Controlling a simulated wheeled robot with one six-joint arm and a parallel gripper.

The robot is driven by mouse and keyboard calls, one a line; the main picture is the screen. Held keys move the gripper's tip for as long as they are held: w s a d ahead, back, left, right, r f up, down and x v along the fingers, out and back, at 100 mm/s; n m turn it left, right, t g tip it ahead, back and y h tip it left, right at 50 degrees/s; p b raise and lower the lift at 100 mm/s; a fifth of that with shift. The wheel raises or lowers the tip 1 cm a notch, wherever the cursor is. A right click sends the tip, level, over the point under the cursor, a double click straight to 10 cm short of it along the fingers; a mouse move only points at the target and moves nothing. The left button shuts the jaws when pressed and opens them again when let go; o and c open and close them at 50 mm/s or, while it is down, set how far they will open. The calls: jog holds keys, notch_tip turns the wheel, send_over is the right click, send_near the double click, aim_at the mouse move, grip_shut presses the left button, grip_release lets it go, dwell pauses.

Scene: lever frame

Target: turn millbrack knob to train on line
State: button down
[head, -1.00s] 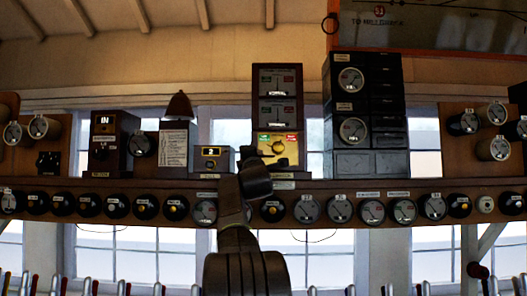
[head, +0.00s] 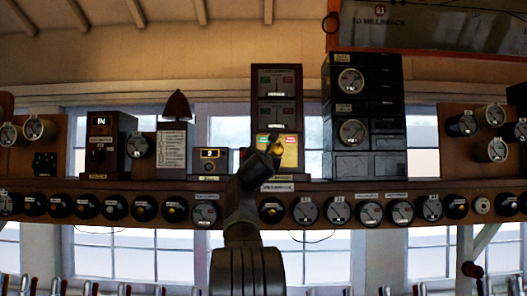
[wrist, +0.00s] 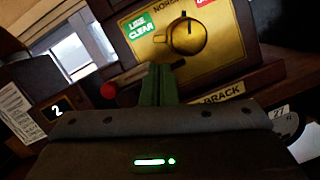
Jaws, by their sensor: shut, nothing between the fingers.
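The Millbrack instrument is a tall dark wooden case on the shelf. Its lowest section has a brass plate (head: 291,152) with a green label at left and a red one at right. In the wrist view the round brass knob (wrist: 187,37) has its dark pointer roughly upright, between the green "LINE CLEAR" label (wrist: 143,36) and the red label at the picture's edge. A brass nameplate below ends in "BRACK". My gripper (wrist: 160,72) is shut and empty, its greenish fingers just below and left of the knob, seemingly not touching. In the head view my gripper (head: 272,152) partly covers the plate.
A small box reading "2" (head: 210,160) stands left of the case, with a red ball (wrist: 109,90) between them in the wrist view. A black block instrument (head: 365,115) stands close at right. Round dials line the shelf front; lever tops (head: 90,288) show below.

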aim_at(265, 148)
jog(key=p+x, duration=0.2)
jog(key=x, duration=0.2)
jog(key=shift+w+r+p, duration=0.1)
jog(key=shift+w+p, duration=0.2)
jog(key=shift+p, duration=0.1)
jog(key=shift+r+m+h, duration=0.3)
jog(key=shift+r+m, duration=0.55)
jog(key=shift+m, duration=0.15)
